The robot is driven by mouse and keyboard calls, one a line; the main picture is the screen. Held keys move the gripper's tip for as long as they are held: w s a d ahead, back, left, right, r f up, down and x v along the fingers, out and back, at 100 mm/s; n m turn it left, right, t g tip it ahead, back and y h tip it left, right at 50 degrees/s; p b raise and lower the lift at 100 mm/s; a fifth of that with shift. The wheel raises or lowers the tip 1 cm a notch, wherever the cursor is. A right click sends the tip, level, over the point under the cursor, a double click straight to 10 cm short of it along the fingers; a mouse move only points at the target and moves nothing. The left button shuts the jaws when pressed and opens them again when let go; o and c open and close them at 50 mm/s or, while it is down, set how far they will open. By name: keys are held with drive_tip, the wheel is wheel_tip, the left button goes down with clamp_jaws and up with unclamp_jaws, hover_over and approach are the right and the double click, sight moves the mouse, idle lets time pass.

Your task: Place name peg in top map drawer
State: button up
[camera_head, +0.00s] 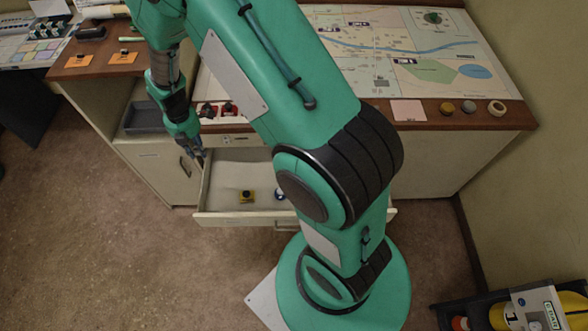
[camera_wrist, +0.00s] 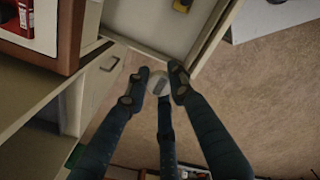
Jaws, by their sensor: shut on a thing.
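My gripper (camera_head: 198,154) hangs by the left side wall of the open top map drawer (camera_head: 240,220). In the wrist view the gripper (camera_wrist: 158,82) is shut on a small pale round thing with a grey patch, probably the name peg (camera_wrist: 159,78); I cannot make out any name. Inside the drawer lie a yellow and black piece (camera_head: 247,197) and a white and blue piece (camera_head: 280,194), partly hidden by my arm.
The console top holds a map (camera_head: 440,50), red pieces (camera_head: 228,108), a pink note (camera_head: 407,110) and small round items by the right edge. A grey tray (camera_head: 143,118) sits in the niche at left. A loaded bin (camera_head: 520,305) stands at lower right.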

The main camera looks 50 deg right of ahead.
hover_over(219, 193)
wheel_tip(219, 193, down, 21)
drive_tip(key=shift+d, duration=0.1)
idle(0.5)
drive_tip(key=shift+f+b, duration=0.45)
drive_tip(key=shift+f, duration=2.7)
drive_tip(key=shift+f+b, duration=0.3)
drive_tip(key=shift+f, duration=1.55)
drive_tip(key=shift+f, duration=0.15)
drive_tip(key=o, duration=0.8)
drive_tip(key=shift+r, duration=0.2)
